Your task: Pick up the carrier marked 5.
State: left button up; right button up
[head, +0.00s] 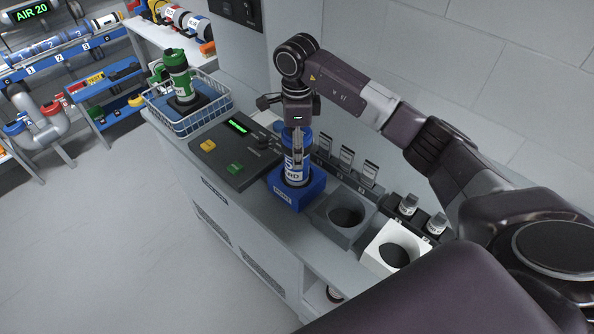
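A blue and white carrier (296,171) stands upright in a blue holder (297,193) on the counter. Dark letters ending in "RD" show on its white band; its number is partly covered, so I cannot tell if it is 5. My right gripper (297,150) points down at the carrier's top, with a finger in front of its upper part. I cannot tell whether the fingers are closed on it. A green carrier (179,79) stands in the wire basket at the left, its number unreadable. My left gripper is not in view.
Beside the blue holder are a grey holder (340,217) and a white holder (394,250), both with empty round openings. A control panel (235,149) lies left of the carrier. Small bottles (408,205) and label cards stand behind. A blue-edged rack (75,57) stands far left; the floor between is clear.

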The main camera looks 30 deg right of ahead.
jog(key=shift+w+r, duration=0.15)
jog(key=shift+r, duration=0.05)
jog(key=shift+c, duration=0.7)
jog(key=shift+r, duration=0.1)
